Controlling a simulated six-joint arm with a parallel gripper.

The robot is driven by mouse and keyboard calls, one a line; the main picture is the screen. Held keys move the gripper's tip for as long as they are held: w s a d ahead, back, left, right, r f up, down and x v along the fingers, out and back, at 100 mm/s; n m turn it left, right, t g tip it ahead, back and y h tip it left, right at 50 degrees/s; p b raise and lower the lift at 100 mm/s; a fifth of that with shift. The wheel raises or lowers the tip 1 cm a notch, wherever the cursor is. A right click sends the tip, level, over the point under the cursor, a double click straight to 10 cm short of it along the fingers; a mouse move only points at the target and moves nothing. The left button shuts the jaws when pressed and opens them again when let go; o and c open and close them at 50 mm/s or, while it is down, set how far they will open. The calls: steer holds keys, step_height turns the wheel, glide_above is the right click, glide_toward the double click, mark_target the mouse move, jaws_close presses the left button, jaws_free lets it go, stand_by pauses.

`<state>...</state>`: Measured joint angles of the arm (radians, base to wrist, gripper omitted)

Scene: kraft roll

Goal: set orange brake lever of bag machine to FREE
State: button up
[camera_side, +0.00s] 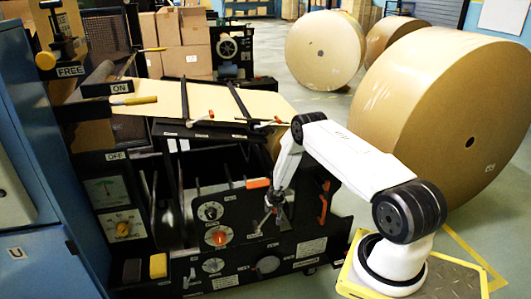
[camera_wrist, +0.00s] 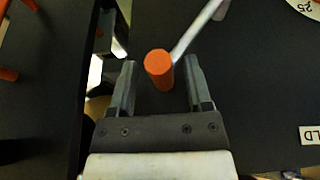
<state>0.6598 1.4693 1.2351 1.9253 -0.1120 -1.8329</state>
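The orange brake lever shows in the wrist view as an orange knob (camera_wrist: 159,68) on a pale metal rod that runs to the upper right. My gripper (camera_wrist: 158,85) is open, with one finger on each side of the knob and a visible gap on both sides. In the side view my gripper (camera_side: 272,212) points down at the front of the black machine, just right of an orange handle (camera_side: 258,183). I cannot tell whether the fingers surround the knob in depth.
Dials (camera_side: 217,237) sit left of my gripper on the black panel. Another orange handle (camera_side: 323,205) stands to its right. Large kraft rolls (camera_side: 445,110) stand behind my arm.

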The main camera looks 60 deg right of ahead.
steer(key=shift+s+a+f, duration=0.3)
steer(key=shift+s+a, duration=0.15)
steer(key=shift+s+a+r, duration=0.1)
steer(key=shift+a+r, duration=0.1)
steer(key=shift+r, duration=0.95)
steer(key=shift+s+a+r, duration=0.1)
steer(key=shift+a+r, duration=0.05)
steer(key=shift+r, duration=0.95)
steer(key=shift+v, duration=1.75)
steer(key=shift+w+d, duration=0.1)
steer(key=shift+r, duration=0.1)
